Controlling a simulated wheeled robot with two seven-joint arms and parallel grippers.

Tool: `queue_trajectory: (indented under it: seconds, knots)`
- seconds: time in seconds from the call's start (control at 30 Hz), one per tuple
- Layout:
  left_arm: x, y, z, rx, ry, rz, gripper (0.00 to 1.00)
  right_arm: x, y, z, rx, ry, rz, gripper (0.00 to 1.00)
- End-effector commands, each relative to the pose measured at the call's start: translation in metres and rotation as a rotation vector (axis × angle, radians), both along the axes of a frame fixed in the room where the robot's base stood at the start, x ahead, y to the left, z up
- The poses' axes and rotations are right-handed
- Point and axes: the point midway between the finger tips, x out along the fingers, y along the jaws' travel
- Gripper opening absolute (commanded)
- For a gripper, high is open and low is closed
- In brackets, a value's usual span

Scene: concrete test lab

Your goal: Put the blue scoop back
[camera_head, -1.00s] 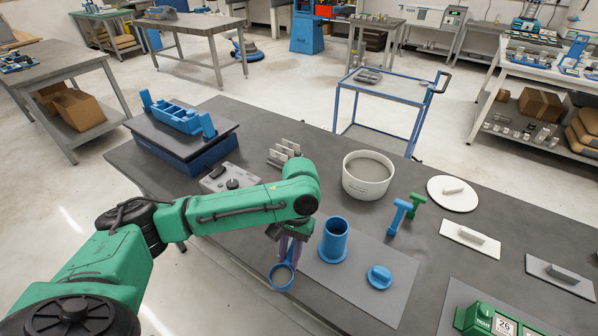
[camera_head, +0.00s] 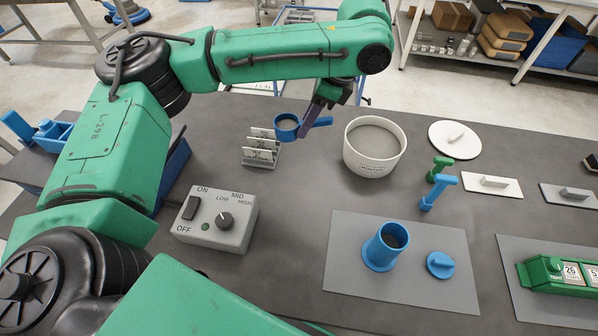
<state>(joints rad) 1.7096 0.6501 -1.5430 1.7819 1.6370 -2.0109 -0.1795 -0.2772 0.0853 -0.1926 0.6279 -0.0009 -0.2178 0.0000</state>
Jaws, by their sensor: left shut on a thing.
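The blue scoop (camera_head: 287,127) is a round cup with a straight handle. My left gripper (camera_head: 308,125) is shut on its handle and holds it above the table, left of the white tub (camera_head: 366,167). The inside of the cup looks grey; I cannot tell whether it holds anything. The tub is filled with grey material. My right gripper is out of view.
A small rack of grey plates (camera_head: 261,148) stands just left of the scoop. A control box with a knob (camera_head: 216,222) sits nearer. Blue (camera_head: 438,192) and green (camera_head: 440,168) T-handled tools stand right of the tub. The table between box and mat is clear.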

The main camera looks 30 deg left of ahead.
Motion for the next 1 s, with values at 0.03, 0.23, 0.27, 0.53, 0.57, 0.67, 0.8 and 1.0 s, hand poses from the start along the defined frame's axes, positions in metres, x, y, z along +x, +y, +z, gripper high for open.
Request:
queue_trajectory:
  seconds: [0.03, 0.23, 0.27, 0.53, 0.57, 0.67, 0.8, 1.0]
  knots:
    - [0.000, 0.001, -0.003, 0.001, 0.003, -0.014, 0.00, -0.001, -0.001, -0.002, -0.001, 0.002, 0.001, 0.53]
    - [-0.001, 0.001, -0.044, -0.001, 0.009, -0.018, 0.00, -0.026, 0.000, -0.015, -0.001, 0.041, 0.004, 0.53]
    - [-0.001, 0.001, -0.050, -0.001, 0.009, -0.017, 0.00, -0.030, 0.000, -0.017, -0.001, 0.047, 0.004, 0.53]
    - [-0.002, 0.001, -0.112, -0.002, 0.006, -0.017, 0.00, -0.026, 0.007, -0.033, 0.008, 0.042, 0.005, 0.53]
    - [-0.002, 0.001, -0.118, -0.002, 0.007, -0.016, 0.00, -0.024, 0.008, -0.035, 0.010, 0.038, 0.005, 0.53]
    - [-0.002, 0.001, -0.140, -0.003, 0.006, -0.016, 0.00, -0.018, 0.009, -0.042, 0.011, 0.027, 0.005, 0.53]
    - [-0.002, 0.001, -0.157, -0.002, 0.003, -0.016, 0.00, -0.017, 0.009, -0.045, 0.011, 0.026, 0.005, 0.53]
    - [-0.002, 0.001, -0.184, 0.000, 0.004, -0.015, 0.00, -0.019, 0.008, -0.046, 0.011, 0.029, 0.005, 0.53]
